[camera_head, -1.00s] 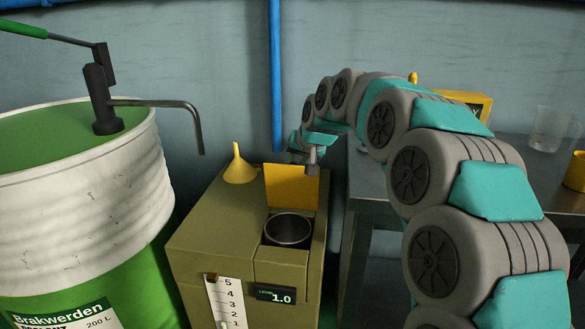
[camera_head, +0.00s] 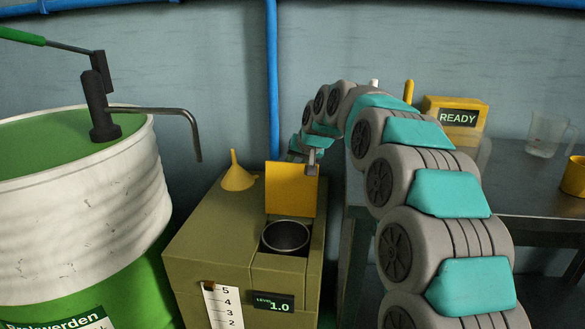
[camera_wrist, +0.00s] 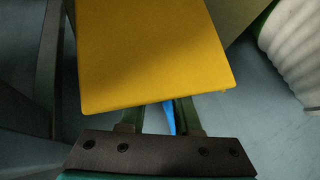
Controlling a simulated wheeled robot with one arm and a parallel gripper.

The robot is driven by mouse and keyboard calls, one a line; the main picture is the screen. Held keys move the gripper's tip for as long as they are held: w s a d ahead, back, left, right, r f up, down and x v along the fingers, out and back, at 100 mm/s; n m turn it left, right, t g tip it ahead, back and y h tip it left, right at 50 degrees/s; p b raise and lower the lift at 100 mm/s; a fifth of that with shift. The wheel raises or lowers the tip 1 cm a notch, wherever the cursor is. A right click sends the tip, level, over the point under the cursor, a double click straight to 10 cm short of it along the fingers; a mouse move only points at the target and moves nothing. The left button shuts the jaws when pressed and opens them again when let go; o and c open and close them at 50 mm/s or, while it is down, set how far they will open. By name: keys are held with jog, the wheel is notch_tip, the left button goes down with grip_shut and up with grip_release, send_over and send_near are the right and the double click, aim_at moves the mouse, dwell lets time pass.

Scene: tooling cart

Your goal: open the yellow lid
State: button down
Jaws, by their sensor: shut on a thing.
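The yellow lid (camera_head: 291,189) stands upright at the back of the round metal opening (camera_head: 285,236) on the olive cabinet (camera_head: 215,245). The opening is uncovered. My gripper (camera_head: 312,160) is at the lid's top right corner and is shut on the lid. In the wrist view the lid (camera_wrist: 155,60) fills the upper middle, and the fingers of my gripper (camera_wrist: 160,113) reach to its near edge. The lid hides the fingertips there.
A yellow funnel (camera_head: 237,177) stands on the cabinet, left of the lid. A white and green drum (camera_head: 90,205) with a bent spout (camera_head: 170,108) is at left. A grey table (camera_head: 530,190) at right holds a yellow READY box (camera_head: 455,104), a clear beaker (camera_head: 545,134) and a yellow cup (camera_head: 575,177).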

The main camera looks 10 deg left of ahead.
jog(key=shift+s+d+f, duration=0.1)
jog(key=shift+d+f, duration=0.1)
jog(key=shift+f, duration=0.55)
jog(key=c, duration=1)
grip_release()
jog(key=o, duration=0.4)
jog(key=shift+r, duration=0.25)
jog(key=shift+r, duration=0.1)
jog(key=shift+r, duration=0.2)
jog(key=shift+b+v, duration=0.35)
jog(key=shift+v, duration=3.25)
jog(key=shift+d, duration=0.1)
